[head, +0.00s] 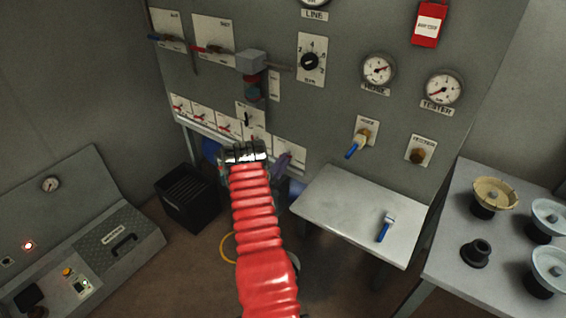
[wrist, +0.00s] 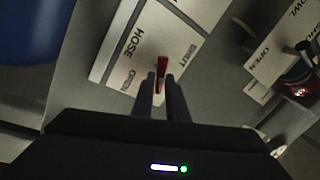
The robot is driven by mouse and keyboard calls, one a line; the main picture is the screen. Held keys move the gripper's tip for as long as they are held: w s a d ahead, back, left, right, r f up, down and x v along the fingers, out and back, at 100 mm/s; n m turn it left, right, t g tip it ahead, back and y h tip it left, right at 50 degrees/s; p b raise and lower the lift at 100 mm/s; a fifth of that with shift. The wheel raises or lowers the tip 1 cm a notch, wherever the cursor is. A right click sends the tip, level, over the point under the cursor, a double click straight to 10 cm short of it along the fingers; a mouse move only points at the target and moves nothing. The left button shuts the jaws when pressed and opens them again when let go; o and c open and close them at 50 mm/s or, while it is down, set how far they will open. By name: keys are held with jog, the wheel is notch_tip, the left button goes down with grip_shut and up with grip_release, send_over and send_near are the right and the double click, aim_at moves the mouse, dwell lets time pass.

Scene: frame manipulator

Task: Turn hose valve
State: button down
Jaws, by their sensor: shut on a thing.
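The hose valve's red handle (wrist: 162,68) sticks out from a white plate (wrist: 128,75) lettered HOSE, with OPEN and SHUT marks, in the wrist view. My gripper (wrist: 161,90) has its two dark fingers on either side of the handle and is shut on it. The handle's tip shows between and beyond the fingertips. In the head view, the end of my red-sleeved arm, with my gripper (head: 243,153), is at the lower row of the panel and hides most of the handle there.
Several red-handled valves on white plates (head: 202,118) line the panel to the left. A grey table (head: 345,215) with a blue-handled tool (head: 386,227) stands at right. A blue round thing (wrist: 28,30) and another valve (wrist: 298,80) flank the plate in the wrist view.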

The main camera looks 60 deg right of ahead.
jog(key=m, duration=0.2)
jog(key=m+g, duration=0.1)
jog(key=m, duration=0.2)
jog(key=shift+f+m+g, duration=0.3)
jog(key=shift+m+g, duration=0.1)
jog(key=c, duration=1.7)
grip_release()
jog(key=shift+c, duration=0.2)
jog(key=v, duration=1.4)
jog(key=shift+d, duration=0.15)
